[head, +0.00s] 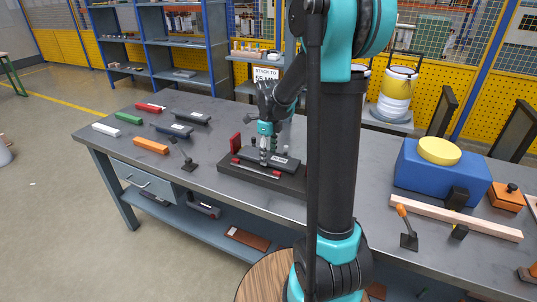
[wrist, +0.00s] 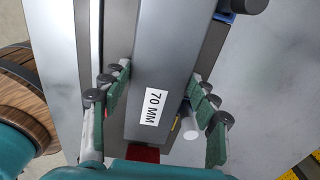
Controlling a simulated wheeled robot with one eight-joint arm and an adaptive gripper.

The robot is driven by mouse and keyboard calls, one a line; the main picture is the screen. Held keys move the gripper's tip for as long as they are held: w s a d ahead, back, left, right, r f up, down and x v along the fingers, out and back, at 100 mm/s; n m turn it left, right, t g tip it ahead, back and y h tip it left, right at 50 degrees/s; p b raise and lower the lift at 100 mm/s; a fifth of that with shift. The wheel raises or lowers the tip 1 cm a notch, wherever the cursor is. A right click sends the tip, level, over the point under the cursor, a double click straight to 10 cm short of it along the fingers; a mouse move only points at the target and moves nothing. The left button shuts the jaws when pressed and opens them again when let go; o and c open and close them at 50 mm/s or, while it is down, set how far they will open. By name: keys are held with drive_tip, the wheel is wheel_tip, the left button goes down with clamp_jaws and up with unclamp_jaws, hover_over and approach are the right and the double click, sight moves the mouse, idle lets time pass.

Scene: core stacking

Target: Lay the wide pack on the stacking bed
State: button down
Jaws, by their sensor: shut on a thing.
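The wide pack (head: 284,162) is a dark grey bar at the stacking bed (head: 289,185), a black base with a red upright stop (head: 235,142) at its left end. In the wrist view the pack (wrist: 160,50) carries a white "70 MM" label. My gripper (head: 268,162) points down over the bed and is shut on the pack, with green-padded fingers along both sides in the wrist view (wrist: 162,85).
Red (head: 150,107), green (head: 128,118), white (head: 106,129) and orange (head: 150,146) bars and two dark packs (head: 192,118) lie at the bench's left. A small black stand (head: 190,164) is left of the bed. A blue block (head: 440,175) sits right, past my arm.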

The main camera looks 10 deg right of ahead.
sight(269, 156)
drive_tip(key=shift+f, duration=0.1)
drive_tip(key=shift+c, duration=2.3)
unclamp_jaws()
wheel_tip(269, 156, up, 12)
drive_tip(key=shift+r, duration=0.2)
